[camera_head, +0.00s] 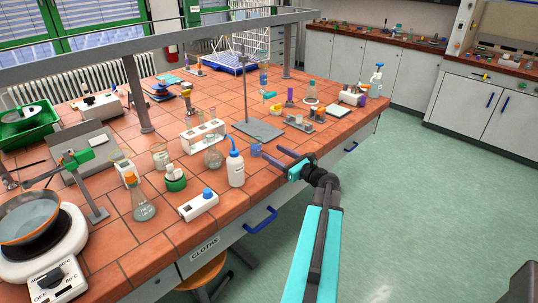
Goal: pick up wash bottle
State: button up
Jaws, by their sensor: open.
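A white wash bottle (236,171) with a blue cap and a blue angled spout stands upright near the front edge of the tiled bench. My gripper (271,153) is just to the right of it in the picture, with its two dark fingers spread and pointing left toward the bottle. The gripper is open, with nothing visible held between its fingers. A gap shows between the fingers and the bottle. A second bottle with a blue top (377,79) stands at the far right end of the bench.
A flask with an orange cap (144,208) and a white box with a blue knob (199,205) stand left of the bottle. A round flask (213,156) and white rack (203,136) are behind it. A stand with a grey base (258,131) is behind the gripper.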

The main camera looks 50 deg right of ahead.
aim_at(234, 161)
jog(key=z, duration=0.05)
jog(key=k, duration=1)
jog(key=u, duration=0.05)
